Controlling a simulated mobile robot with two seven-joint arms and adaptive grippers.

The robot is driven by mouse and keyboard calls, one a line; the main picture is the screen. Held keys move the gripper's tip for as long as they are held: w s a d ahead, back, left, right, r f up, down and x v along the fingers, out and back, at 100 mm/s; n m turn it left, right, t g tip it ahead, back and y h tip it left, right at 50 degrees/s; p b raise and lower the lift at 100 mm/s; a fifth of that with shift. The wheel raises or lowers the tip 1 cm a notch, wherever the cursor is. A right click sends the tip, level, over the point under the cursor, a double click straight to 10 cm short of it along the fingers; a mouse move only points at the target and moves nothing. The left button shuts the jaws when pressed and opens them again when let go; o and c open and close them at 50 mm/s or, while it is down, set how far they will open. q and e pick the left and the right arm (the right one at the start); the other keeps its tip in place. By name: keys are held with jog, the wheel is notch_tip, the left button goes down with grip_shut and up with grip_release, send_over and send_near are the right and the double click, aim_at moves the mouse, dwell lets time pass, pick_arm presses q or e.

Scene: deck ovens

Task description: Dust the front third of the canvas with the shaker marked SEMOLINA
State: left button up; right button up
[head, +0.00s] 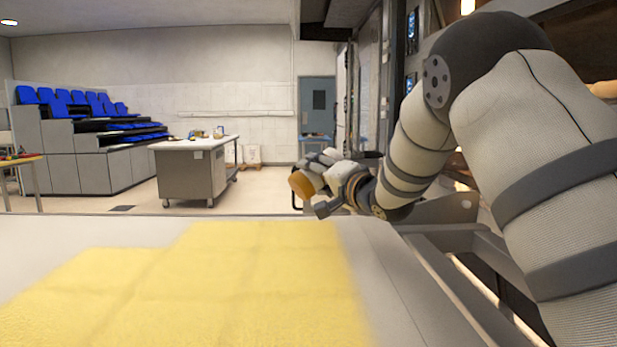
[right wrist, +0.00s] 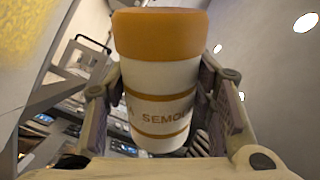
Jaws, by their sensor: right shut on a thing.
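The shaker (head: 301,184) has an orange cap and a white body with orange bands. In the right wrist view the shaker (right wrist: 155,85) shows part of its label, "SEMO", the rest hidden at the side. My right gripper (head: 335,187) is shut on its body, a finger on each side. In the head view the shaker is tilted, cap to the left, above the far right end of the pale canvas (head: 60,232). A yellow dusting (head: 250,270) with a stepped edge covers much of the canvas in view. My left gripper is not in view.
The oven front (head: 470,235) and its rails run along the right, close to my right arm. A steel worktable (head: 190,170) on castors stands farther back, with blue seats (head: 75,100) on tiers at the left. The space above the canvas is clear.

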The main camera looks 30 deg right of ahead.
jog(key=shift+s+d, duration=0.15)
jog(key=shift+d, duration=1.8)
jog(key=shift+d+r, duration=0.1)
jog(key=shift+d, duration=0.15)
jog(key=m, duration=0.6)
jog(key=shift+r, duration=0.35)
jog(key=m, duration=0.5)
jog(key=shift+r, duration=0.25)
jog(key=a+r+m, duration=0.1)
jog(key=m, duration=0.2)
jog(key=a+r+m, duration=0.1)
jog(key=m, duration=0.2)
jog(key=a+r+m, duration=0.1)
jog(key=m, duration=0.2)
jog(key=shift+a, duration=0.3)
jog(key=m, duration=0.1)
jog(key=a+m, duration=0.1)
jog(key=r+m, duration=0.1)
jog(key=m, duration=0.1)
jog(key=shift+a+r, duration=0.1)
jog(key=shift+a, duration=0.15)
jog(key=shift+a, duration=0.1)
